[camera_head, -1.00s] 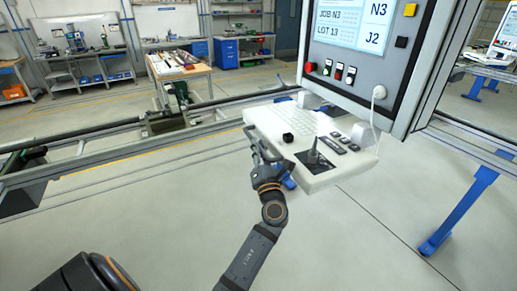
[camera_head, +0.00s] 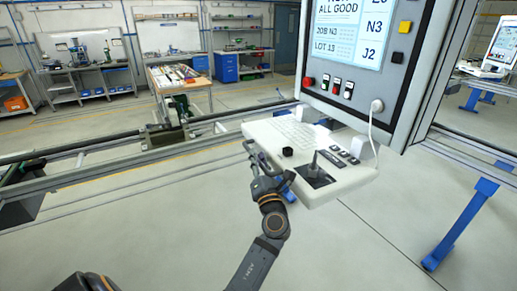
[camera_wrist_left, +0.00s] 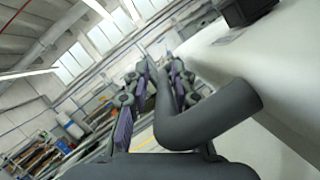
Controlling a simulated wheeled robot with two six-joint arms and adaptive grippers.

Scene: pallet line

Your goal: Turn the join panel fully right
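The join panel (camera_head: 400,75) is a grey cabinet with a screen (camera_head: 348,28), at the upper right of the head view. A white keyboard shelf (camera_head: 325,188) juts out below it, with a joystick, a black knob and keys. A dark bar handle (camera_head: 250,150) is on the shelf's left edge. My left gripper (camera_head: 258,166) is at this handle. In the left wrist view, the curved handle (camera_wrist_left: 205,122) passes between the two fingers (camera_wrist_left: 160,85), which appear closed around it. My right gripper is not in view.
A grey rail (camera_head: 110,150) runs across behind the shelf. A blue post (camera_head: 462,225) stands at the right. A wooden workbench (camera_head: 180,80) and a blue cabinet (camera_head: 226,67) are farther back. The floor in front and to the left is clear.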

